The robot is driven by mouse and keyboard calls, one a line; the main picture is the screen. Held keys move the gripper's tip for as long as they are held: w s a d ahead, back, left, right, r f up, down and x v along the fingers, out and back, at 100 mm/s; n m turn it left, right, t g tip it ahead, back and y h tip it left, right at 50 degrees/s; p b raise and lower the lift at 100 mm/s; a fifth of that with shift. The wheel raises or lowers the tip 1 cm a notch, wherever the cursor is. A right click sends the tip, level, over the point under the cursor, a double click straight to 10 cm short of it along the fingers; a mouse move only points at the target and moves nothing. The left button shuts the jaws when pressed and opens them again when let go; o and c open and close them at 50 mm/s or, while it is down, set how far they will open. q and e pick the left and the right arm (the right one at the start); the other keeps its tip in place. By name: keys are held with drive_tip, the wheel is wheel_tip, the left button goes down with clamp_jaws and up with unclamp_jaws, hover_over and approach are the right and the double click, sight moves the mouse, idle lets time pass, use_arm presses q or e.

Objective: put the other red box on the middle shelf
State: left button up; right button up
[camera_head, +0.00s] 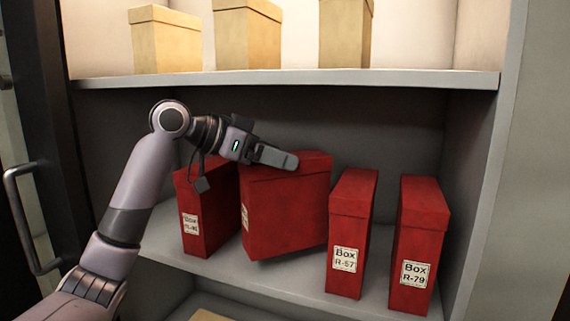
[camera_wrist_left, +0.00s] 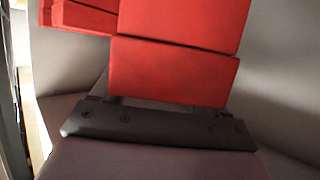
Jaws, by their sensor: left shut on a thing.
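My left gripper (camera_head: 272,157) is shut on a red box (camera_head: 288,212) at its upper left part, in the middle shelf bay. This box is turned so its broad side faces the head camera, and its label is mostly hidden on its left edge. Its base looks slightly tilted and close to the shelf; I cannot tell whether it touches. In the left wrist view the held red box (camera_wrist_left: 175,72) fills the top middle, right in front of the gripper (camera_wrist_left: 155,122). The middle shelf (camera_head: 275,278) is grey. My right gripper is not in view.
A red box (camera_head: 208,215) stands left of the held one, partly behind my gripper. Box R-57 (camera_head: 352,232) and Box R-79 (camera_head: 418,245) stand to the right. Several tan boxes (camera_head: 247,38) stand on the upper shelf (camera_head: 290,80). A dark door with a handle (camera_head: 30,220) is at the left.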

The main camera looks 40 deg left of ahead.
sight(284, 171)
use_arm(q)
drive_tip(key=shift+w+d+r, duration=0.1)
drive_tip(key=shift+w+d, duration=0.15)
drive_tip(key=shift+w, duration=0.2)
drive_tip(key=shift+w+d+r, duration=0.1)
drive_tip(key=shift+w+d, duration=0.15)
drive_tip(key=shift+w, duration=0.2)
drive_tip(key=shift+w+f, duration=0.1)
drive_tip(key=shift+f, duration=1.8)
drive_tip(key=o, duration=1.9)
drive_tip(key=shift+c, duration=0.2)
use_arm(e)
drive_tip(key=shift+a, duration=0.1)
use_arm(q)
drive_tip(key=b+v, duration=0.1)
drive_tip(key=v, duration=1.1)
drive_tip(key=shift+b, duration=0.3)
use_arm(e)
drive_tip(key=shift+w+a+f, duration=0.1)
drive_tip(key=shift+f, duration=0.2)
use_arm(q)
drive_tip(key=shift+f, duration=0.1)
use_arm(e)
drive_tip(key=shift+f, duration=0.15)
